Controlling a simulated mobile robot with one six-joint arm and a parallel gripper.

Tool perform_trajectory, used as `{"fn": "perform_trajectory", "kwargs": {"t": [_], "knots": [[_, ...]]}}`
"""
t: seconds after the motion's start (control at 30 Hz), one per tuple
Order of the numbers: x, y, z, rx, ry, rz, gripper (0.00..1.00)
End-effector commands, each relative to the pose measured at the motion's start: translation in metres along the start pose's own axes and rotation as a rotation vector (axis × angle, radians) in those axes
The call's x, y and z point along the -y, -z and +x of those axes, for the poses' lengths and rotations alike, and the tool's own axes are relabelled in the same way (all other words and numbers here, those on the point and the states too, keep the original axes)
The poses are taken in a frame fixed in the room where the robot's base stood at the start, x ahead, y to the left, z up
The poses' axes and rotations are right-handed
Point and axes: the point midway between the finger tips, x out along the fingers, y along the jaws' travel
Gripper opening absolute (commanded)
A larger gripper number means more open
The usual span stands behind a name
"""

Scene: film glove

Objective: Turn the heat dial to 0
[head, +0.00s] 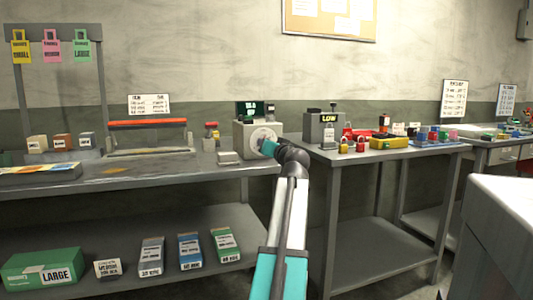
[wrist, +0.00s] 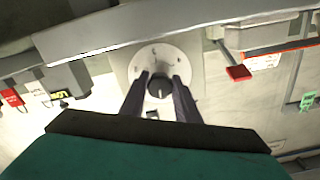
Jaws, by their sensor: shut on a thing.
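The heat dial is a dark round knob (wrist: 160,87) on a pale round plate (wrist: 150,60) in the wrist view. In the head view the plate (head: 262,136) shows on the front of a grey box (head: 243,140) with a small dark display (head: 251,109) on top. My gripper (wrist: 160,90) has its two dark fingers on either side of the knob and is shut on it. In the head view my gripper (head: 268,147) is at the dial's face and hides part of it. The plate's marks and the display's text are too small to read surely.
A sealer with an orange bar (head: 148,123) stands left of the box on the same bench. A grey unit reading LOW (head: 323,127) stands on the right bench, with padlocks (head: 352,146) near it. Boxes, among them a green one (head: 42,273), lie on the lower shelf.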

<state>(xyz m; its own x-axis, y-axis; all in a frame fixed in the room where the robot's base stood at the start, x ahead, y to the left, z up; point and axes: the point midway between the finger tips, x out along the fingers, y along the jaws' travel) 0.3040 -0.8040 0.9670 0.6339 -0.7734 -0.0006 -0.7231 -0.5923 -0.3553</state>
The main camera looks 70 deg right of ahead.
Motion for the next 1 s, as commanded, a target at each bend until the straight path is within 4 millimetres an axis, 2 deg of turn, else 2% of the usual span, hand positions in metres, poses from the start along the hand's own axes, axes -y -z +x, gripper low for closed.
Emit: {"fn": "perform_trajectory", "kwargs": {"t": [0.3, 0.77, 0.8, 0.9, 1.0], "knots": [[-0.0021, 0.0034, 0.0003, -0.008, -0.005, -0.136, 0.07], [-0.0019, 0.0038, 0.0001, -0.007, -0.005, -0.157, 0.07], [-0.0019, 0.0038, 0.0001, -0.007, -0.005, -0.157, 0.31], [-0.0018, 0.0032, 0.0001, -0.006, -0.004, -0.156, 0.47], [-0.0014, 0.0023, 0.0, -0.004, -0.003, -0.155, 0.48]]}}
